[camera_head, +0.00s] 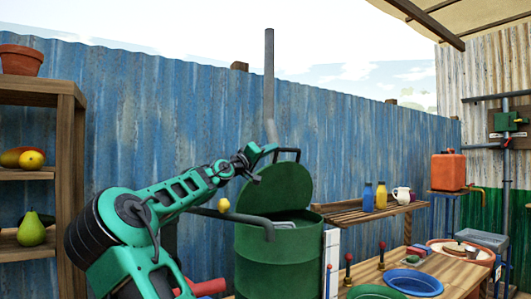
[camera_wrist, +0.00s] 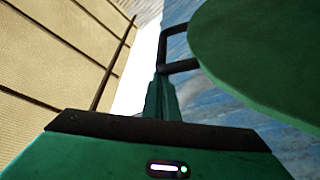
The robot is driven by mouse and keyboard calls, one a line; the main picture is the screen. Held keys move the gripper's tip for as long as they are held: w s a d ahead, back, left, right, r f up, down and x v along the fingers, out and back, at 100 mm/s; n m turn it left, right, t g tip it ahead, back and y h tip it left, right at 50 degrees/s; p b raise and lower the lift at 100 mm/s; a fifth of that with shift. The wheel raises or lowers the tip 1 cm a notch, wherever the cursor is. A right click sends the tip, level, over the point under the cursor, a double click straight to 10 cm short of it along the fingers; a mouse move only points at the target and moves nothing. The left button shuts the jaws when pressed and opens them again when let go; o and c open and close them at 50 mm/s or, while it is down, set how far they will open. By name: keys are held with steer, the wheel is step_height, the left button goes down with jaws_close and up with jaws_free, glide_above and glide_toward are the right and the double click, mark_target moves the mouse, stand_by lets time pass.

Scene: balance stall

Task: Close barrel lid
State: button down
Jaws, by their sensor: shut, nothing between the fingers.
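A green barrel (camera_head: 270,265) stands in the middle of the head view. Its round green lid (camera_head: 279,189) is tilted up, open, leaning over the barrel's opening. A dark handle (camera_head: 288,151) shows at the lid's upper edge. My gripper (camera_head: 262,153) is shut and empty, close to this handle and the lid's top edge. In the wrist view my shut gripper (camera_wrist: 163,98) points up toward the dark handle (camera_wrist: 178,66), with the lid (camera_wrist: 265,50) filling the upper right. I cannot tell whether the gripper touches the handle.
A blue corrugated fence (camera_head: 150,130) stands behind. A wooden shelf (camera_head: 68,120) with fruit is at the left. At the right are a slatted shelf (camera_head: 340,212) with bottles and a wooden table (camera_head: 450,272) with plates. A grey pipe (camera_head: 269,80) rises behind the barrel.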

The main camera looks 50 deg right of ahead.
steer(key=shift+r, duration=0.1)
steer(key=w+a, duration=0.3)
steer(key=a, duration=0.5)
steer(key=shift+w+a+f, duration=0.3)
steer(key=shift+w+a, duration=0.05)
steer(key=shift+a, duration=0.05)
